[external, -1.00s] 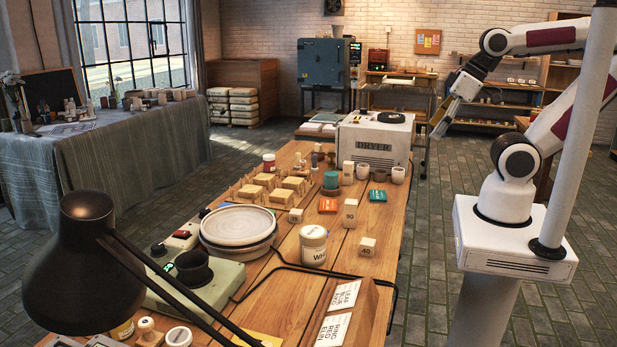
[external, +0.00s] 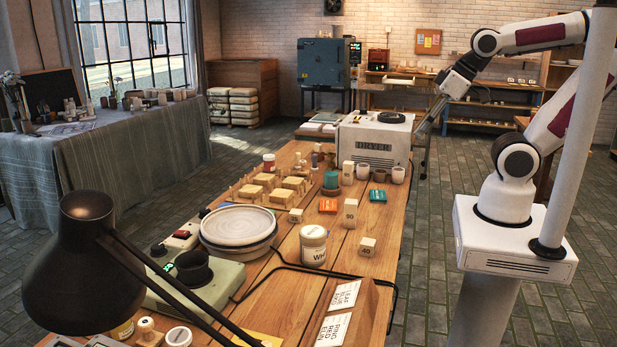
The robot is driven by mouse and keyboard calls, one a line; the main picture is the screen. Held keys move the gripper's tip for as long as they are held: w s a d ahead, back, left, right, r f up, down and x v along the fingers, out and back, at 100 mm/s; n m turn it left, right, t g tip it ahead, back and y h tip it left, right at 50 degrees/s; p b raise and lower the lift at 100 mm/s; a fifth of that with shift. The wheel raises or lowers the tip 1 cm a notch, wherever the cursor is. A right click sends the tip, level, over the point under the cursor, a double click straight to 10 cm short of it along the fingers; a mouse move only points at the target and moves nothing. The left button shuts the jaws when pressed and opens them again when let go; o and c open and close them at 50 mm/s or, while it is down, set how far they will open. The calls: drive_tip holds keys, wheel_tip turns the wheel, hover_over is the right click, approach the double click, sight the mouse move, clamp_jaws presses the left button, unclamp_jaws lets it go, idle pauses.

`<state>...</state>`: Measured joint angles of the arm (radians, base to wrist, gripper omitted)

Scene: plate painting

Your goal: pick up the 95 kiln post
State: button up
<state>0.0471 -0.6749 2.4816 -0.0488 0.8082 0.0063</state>
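Several pale block-shaped posts stand on the wooden table (external: 385,215). A tall post (external: 350,213) carries a number that looks like 80 or 90. A short post (external: 367,246) reads 40. Another post (external: 347,172) stands near the dryer, and a small block (external: 295,215) sits near the table's middle; I cannot read their marks clearly. I cannot make out which one is the 95 kiln post. My gripper (external: 424,131) hangs in the air, pointing down, just right of the dryer and apart from all the posts. Its fingers are too small to tell open from shut.
The white dryer (external: 374,138) stands at the table's far end. Cups (external: 398,175), a teal jar (external: 331,180), orange and teal packets, a white jar (external: 313,244), a turntable (external: 238,228) and wooden racks crowd the table. A black lamp (external: 88,262) fills the lower left.

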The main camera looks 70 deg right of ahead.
drive_tip(key=w+d+f+t+h, duration=0.1)
drive_tip(key=w+d+t+h, duration=0.15)
drive_tip(key=w+d, duration=1.1)
drive_tip(key=t, duration=0.2)
hover_over(348, 173)
drive_tip(key=s, duration=0.3)
wheel_tip(348, 173, down, 15)
drive_tip(key=s+f+y, duration=0.1)
drive_tip(key=f, duration=0.2)
drive_tip(key=d+f+t, duration=0.1)
drive_tip(key=f, duration=0.2)
drive_tip(key=s+d+f+t+y, duration=0.1)
drive_tip(key=f, duration=0.3)
drive_tip(key=shift+s+t+y, duration=0.25)
drive_tip(key=shift+s+y, duration=0.1)
drive_tip(key=shift+s+f+t+y, duration=0.3)
drive_tip(key=shift+s+f, duration=0.2)
drive_tip(key=shift+f, duration=0.15)
drive_tip(key=shift+w, duration=0.15)
drive_tip(key=shift+x, duration=1.2)
drive_tip(key=shift+f, duration=0.15)
drive_tip(key=shift+f+x, duration=0.1)
drive_tip(key=shift+x, duration=1.2)
drive_tip(key=shift+f+x, duration=0.15)
drive_tip(key=shift+x, duration=1.1)
